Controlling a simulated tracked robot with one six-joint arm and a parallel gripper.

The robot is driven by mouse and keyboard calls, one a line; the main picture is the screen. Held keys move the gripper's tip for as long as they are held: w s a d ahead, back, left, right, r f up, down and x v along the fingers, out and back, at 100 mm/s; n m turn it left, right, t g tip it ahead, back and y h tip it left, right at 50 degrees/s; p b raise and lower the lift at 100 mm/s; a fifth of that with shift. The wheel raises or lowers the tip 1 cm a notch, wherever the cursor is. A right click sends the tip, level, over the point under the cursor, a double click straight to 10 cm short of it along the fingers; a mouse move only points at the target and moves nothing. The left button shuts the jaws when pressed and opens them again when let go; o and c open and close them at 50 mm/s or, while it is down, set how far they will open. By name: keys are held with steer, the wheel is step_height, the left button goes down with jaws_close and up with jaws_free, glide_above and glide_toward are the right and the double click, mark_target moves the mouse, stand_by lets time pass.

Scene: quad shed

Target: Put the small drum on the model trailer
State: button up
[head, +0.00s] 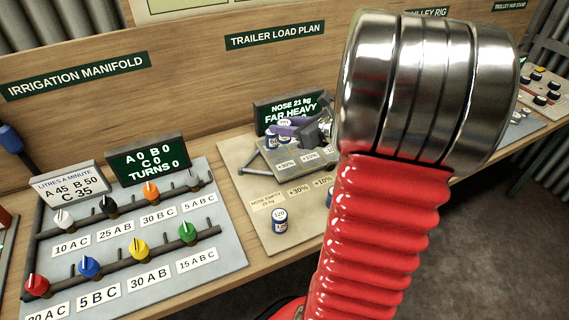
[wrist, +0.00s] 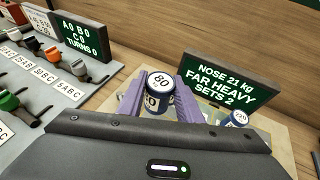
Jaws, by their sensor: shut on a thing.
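The model trailer (head: 297,157) is a grey slotted deck with marked slots such as +30% and +10%, on a pale board in the head view. My gripper (head: 291,123) has purple fingers and is over the trailer's far side. In the wrist view my gripper (wrist: 160,90) is shut on a white and blue drum marked 80 (wrist: 158,101), upright between the fingers. The drum's lower end is hidden, so I cannot tell whether it touches the deck.
A drum marked 120 (head: 280,221) stands on the board in front; another (head: 330,197) is partly behind my arm. The sign reading "NOSE 21 kg FAR HEAVY" (wrist: 228,83) stands close behind. The irrigation manifold (head: 130,240) is at left.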

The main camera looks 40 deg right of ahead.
mark_target(286, 143)
steer(key=shift+s, duration=0.1)
steer(key=shift+d+f, duration=0.1)
steer(key=shift+f, duration=3)
steer(key=shift+f, duration=1.9)
steer(key=o, duration=1.1)
steer(key=shift+f, duration=0.1)
